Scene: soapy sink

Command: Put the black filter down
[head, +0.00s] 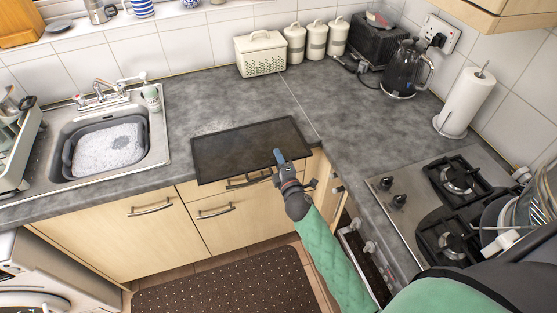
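The black filter (240,149) is a flat, dark rectangular panel with a thin frame. It is level or nearly so at the front edge of the grey worktop, and its front side reaches out over the drawer fronts. I cannot tell whether it rests fully on the worktop. My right gripper (279,160) is at the filter's front right edge. One blue-grey finger lies over the top face; the other finger is hidden, seemingly below the panel. It looks shut on that edge. My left gripper is out of view.
The sink with a soapy basin (105,148) is to the left. The gas hob (445,200) is at the right. A kettle (406,70), paper roll (465,100) and white canisters (316,40) stand at the back. The worktop (350,125) behind and right of the filter is clear.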

